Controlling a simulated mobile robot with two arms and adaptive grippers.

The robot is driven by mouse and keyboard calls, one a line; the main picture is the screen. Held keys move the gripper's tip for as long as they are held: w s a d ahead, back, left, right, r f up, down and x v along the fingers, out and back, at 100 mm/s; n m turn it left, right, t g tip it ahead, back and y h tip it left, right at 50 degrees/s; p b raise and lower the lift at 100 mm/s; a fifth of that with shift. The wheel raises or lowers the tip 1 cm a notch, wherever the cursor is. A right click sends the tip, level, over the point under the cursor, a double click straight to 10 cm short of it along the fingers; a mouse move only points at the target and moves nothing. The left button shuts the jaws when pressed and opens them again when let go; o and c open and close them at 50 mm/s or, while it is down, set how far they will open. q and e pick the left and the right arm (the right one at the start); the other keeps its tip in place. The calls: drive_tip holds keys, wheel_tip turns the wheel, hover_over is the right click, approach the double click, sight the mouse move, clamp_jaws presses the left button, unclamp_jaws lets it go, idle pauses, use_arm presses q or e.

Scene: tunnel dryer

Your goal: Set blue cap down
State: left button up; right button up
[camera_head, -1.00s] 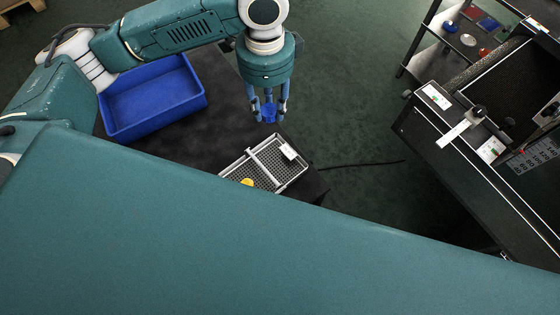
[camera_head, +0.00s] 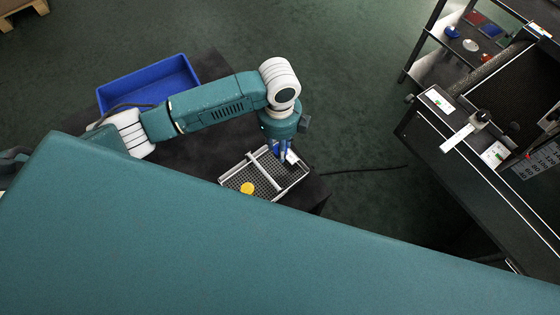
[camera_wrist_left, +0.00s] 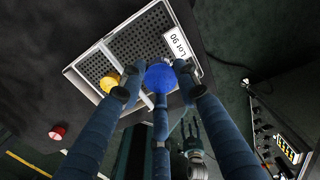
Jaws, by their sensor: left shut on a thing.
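My left gripper (camera_head: 282,152) is shut on the blue cap (camera_wrist_left: 160,78), which sits between its three fingers in the left wrist view. The gripper points down over the right part of a grey mesh tray (camera_head: 222,180), close to its white label. I cannot tell whether the cap touches the tray floor. A divider crosses the tray (camera_wrist_left: 70,71). A yellow cap (camera_head: 247,188) lies in the compartment left of it, also in the left wrist view (camera_wrist_left: 109,83). A gripper, seemingly my right one (camera_wrist_left: 192,138), shows small there, its jaw state unclear.
The tray stands on a dark table near its right edge. A blue bin (camera_head: 150,84) stands at the table's back left. A red cap (camera_wrist_left: 57,132) lies apart from the tray. The dryer (camera_head: 480,190) and a shelf (camera_head: 425,70) are at right, across open floor.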

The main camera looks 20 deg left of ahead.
sight(280, 167)
use_arm(q)
wheel_tip(280, 167, down, 10)
drive_tip(key=shift+r, duration=0.1)
idle(0.4)
drive_tip(key=shift+f+b, duration=0.25)
drive_tip(key=shift+b, duration=0.05)
drive_tip(key=o, duration=0.8)
drive_tip(key=shift+r, duration=0.15)
wheel_tip(280, 167, up, 12)
drive_tip(key=shift+r+p, duration=0.1)
drive_tip(key=shift+p, duration=0.3)
